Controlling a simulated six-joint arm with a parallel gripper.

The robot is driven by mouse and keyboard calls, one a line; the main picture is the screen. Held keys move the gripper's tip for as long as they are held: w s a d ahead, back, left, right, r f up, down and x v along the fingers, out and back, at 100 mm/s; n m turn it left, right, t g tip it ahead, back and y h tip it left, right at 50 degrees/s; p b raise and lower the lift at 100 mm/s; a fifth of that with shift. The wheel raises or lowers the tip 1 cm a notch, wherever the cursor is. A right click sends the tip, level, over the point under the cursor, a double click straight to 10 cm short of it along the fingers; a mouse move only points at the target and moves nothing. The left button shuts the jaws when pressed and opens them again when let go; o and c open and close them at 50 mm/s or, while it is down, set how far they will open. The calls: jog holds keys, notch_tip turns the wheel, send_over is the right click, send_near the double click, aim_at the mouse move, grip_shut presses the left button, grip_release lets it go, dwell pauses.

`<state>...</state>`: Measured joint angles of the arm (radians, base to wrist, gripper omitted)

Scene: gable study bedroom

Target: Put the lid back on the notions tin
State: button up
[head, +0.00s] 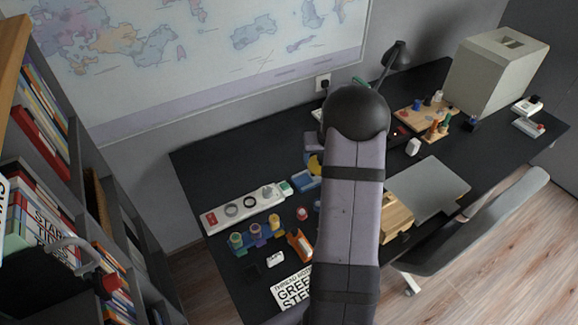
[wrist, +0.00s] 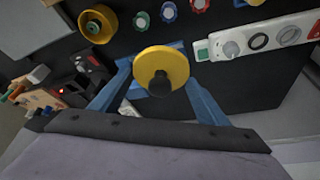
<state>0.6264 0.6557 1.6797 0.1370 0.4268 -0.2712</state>
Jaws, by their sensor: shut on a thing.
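My gripper (wrist: 158,82) is shut on a round yellow lid with a black knob (wrist: 176,66), held between its two blue fingers. In the head view the lid (head: 315,164) shows partly beside my arm, above the black desk. In the wrist view a round yellow open container (wrist: 97,23), which looks like the notions tin, stands apart from the lid, up and to its left. I cannot make out its contents. I do not see it in the head view, where my arm covers part of the desk.
A white power strip (head: 238,210) lies left of the gripper, near a rack of coloured spools (head: 256,236). A wooden peg board (head: 428,121), a grey box (head: 497,70) and a grey flat panel (head: 426,187) are to the right. Bare black desk (head: 215,160) shows at the back left.

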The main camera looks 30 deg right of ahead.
jog(key=s+d+f+m, duration=0.1)
jog(key=s+d+f, duration=0.1)
jog(key=d, duration=0.5)
jog(key=s+d+f+m+b, duration=0.1)
jog(key=s+d+f, duration=0.2)
jog(key=d, duration=0.4)
jog(key=shift+s+d+g+h, duration=0.3)
jog(key=shift+s+d+h, duration=0.1)
jog(key=shift+s, duration=0.45)
jog(key=shift+a, duration=0.1)
jog(key=shift+f+b, duration=2.25)
jog(key=shift+f, duration=0.9)
jog(key=shift+f+b, duration=0.15)
jog(key=shift+b, duration=0.4)
jog(key=o, duration=1.4)
jog(key=shift+c, duration=0.2)
